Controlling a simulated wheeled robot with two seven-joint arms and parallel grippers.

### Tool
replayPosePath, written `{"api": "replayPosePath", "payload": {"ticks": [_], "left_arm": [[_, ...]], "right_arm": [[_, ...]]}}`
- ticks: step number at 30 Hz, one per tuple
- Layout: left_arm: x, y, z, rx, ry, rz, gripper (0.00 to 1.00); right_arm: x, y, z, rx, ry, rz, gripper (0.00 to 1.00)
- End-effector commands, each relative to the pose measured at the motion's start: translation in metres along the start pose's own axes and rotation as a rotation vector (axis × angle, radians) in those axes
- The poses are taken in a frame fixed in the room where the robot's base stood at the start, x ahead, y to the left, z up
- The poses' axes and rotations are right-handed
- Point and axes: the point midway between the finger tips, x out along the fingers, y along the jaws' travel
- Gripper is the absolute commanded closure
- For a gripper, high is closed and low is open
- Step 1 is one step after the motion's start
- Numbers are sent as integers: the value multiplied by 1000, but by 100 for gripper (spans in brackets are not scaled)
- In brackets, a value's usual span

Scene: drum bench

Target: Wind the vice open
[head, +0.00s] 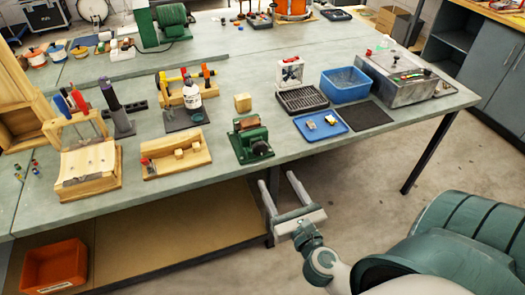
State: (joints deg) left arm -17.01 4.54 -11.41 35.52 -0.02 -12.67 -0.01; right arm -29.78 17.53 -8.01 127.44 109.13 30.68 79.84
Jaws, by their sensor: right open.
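The small green vice (247,149) stands near the front edge of the bench, at the middle of the head view. A reddish-brown piece shows at its top, between the jaws. A dark round part with a handle shows on its front side; the details are too small to tell. My right gripper (277,178) is open and empty, below and slightly right of the vice, in front of the bench edge. Its two fingers point up toward the bench and are apart from the vice. My left gripper is not in view.
A wooden tray with blocks (176,153) lies left of the vice, and a wooden block (242,102) behind it. A blue tray (321,124), a dark rack (302,100) and a blue bin (345,84) stand to the right. An orange bin (55,267) sits on the lower shelf.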

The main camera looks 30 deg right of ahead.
Motion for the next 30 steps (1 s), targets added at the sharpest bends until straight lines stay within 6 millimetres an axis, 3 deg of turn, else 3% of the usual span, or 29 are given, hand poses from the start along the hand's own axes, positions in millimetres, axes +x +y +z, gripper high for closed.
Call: {"api": "replayPosePath", "payload": {"ticks": [18, 24, 30], "left_arm": [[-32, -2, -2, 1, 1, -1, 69], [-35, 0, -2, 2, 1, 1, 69], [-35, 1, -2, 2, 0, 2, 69]], "right_arm": [[103, 0, 3, -3, -2, -1, 42], [121, 0, 1, -1, 0, 0, 42], [126, 0, 0, -1, 0, 0, 42]]}}
